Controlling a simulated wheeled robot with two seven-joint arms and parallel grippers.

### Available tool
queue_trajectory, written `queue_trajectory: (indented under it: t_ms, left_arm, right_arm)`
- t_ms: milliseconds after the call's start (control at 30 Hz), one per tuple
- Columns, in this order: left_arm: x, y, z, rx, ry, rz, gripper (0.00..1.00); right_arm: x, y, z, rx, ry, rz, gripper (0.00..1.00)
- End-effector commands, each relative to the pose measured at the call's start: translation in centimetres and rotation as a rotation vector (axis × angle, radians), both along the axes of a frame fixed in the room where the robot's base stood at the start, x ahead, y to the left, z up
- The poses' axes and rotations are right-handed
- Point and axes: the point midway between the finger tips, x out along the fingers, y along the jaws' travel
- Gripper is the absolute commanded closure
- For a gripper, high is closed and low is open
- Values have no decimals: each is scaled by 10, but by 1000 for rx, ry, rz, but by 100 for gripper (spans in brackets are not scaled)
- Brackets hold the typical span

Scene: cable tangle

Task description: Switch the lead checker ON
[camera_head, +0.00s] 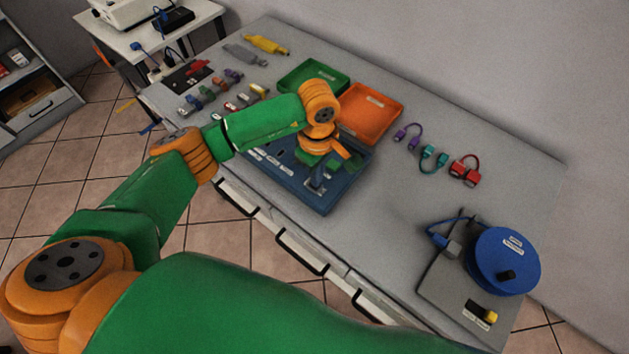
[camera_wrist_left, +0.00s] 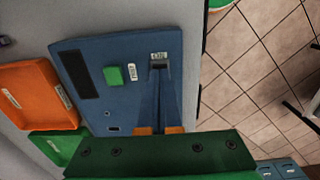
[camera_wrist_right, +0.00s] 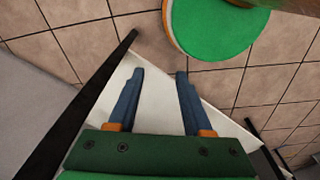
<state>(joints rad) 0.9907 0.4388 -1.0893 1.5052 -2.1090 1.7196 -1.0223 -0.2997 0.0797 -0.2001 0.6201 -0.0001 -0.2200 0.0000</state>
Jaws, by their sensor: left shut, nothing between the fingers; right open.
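A blue panel box, which looks like the lead checker (camera_head: 327,205), lies near the table's front edge, partly hidden under my left arm. In the left wrist view the panel (camera_wrist_left: 90,55) shows a dark screen (camera_wrist_left: 82,74), a green button (camera_wrist_left: 113,75) and small sockets. My right gripper (camera_wrist_right: 158,74) is open and empty, away from the panel.
Green (camera_head: 303,76) and orange (camera_head: 384,113) trays stand behind the panel. Purple (camera_head: 408,136), teal (camera_head: 434,158) and red (camera_head: 465,169) leads lie to the right. A blue cable reel (camera_head: 503,261) stands at the right end. Several connectors lie at the left.

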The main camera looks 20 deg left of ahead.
Motion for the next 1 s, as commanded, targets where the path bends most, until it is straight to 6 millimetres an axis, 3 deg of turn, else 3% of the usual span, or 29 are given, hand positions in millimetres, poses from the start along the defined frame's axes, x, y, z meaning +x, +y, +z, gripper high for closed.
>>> queue_trajectory:
  t_ms: [1000]
  left_arm:
    - [0, 0, -15, 0, 0, 0, 100]
  right_arm:
    - [0, 0, -16, 0, 1, 0, 50]
